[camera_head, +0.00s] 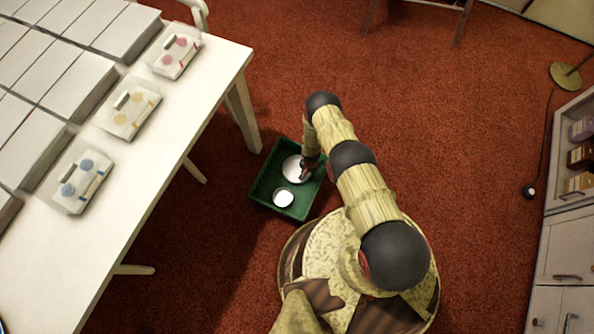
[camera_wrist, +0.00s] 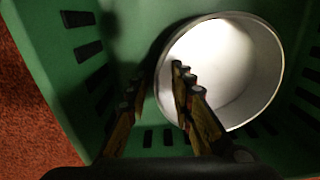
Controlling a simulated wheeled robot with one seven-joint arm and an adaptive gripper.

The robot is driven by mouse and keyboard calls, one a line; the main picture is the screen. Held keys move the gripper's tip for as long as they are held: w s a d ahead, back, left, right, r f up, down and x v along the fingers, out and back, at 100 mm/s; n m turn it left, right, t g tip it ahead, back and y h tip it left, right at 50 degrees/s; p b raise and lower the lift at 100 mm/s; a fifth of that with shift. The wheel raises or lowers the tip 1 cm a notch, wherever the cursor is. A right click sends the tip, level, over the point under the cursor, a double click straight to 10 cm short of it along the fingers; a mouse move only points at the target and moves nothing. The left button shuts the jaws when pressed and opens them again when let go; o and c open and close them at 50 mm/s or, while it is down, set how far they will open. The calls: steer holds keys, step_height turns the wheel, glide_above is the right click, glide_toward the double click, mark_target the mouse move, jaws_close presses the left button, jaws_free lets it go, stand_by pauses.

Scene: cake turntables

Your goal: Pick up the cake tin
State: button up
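A round cake tin (camera_head: 293,168) with a pale inside and a thin rim stands in a green crate (camera_head: 262,196) on the floor. In the wrist view the tin (camera_wrist: 247,72) is at the upper right and looks empty. My gripper (camera_wrist: 156,80) is open, with its fingers apart. One finger is over the inside of the tin, and the other is outside its left wall, so the rim lies between them in the picture. I cannot tell whether either finger touches the wall. In the head view my gripper (camera_head: 308,170) covers the tin's right edge.
A smaller white round container (camera_head: 284,198) sits in the crate's near part. The crate's slotted walls rise around my gripper. A white table (camera_head: 205,110) with boxes and cases stands to the left. A cabinet (camera_head: 568,240) is at the right. Red carpet is open beyond the crate.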

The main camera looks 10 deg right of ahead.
steer(key=shift+c, duration=0.6)
steer(key=c, duration=0.4)
jaws_close()
